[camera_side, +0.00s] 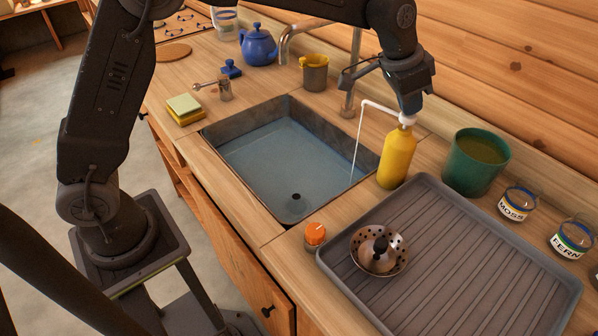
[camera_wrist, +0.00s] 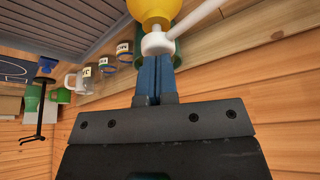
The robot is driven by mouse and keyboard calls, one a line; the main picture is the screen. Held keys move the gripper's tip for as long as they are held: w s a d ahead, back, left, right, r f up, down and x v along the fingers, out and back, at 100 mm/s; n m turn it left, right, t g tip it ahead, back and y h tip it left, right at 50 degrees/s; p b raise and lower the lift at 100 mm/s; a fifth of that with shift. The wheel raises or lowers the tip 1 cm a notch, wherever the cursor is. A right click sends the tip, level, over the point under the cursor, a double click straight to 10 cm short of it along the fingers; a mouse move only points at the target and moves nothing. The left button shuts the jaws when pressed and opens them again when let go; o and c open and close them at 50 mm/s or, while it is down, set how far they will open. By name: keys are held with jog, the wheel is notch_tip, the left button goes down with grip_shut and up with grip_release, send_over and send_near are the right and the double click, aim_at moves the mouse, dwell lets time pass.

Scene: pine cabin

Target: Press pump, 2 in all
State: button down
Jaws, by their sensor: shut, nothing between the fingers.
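A yellow bottle (camera_side: 397,158) with a white pump head (camera_side: 407,120) and a long white spout stands on the counter at the sink's right edge. A thin white stream (camera_side: 357,145) runs from the spout tip down into the sink. My gripper (camera_side: 408,108) points down with its fingers shut and their tips against the top of the pump head. In the wrist view my blue fingers (camera_wrist: 157,62) meet the white pump head (camera_wrist: 157,43), with the yellow bottle (camera_wrist: 150,10) beyond. Nothing is between the fingers.
The sink (camera_side: 290,165) lies left of the bottle. A green pot (camera_side: 475,165) stands close on its right, and a grey drainboard (camera_side: 450,270) lies in front with a strainer (camera_side: 379,250). A faucet (camera_side: 350,80), a cup (camera_side: 314,75) and a blue teapot (camera_side: 258,47) stand behind.

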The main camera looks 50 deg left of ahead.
jog(key=shift+f, duration=0.1)
dwell(0.3)
jog(key=shift+r, duration=1.45)
jog(key=shift+f, duration=0.1)
jog(key=shift+f, duration=1.5)
jog(key=shift+r, duration=1.65)
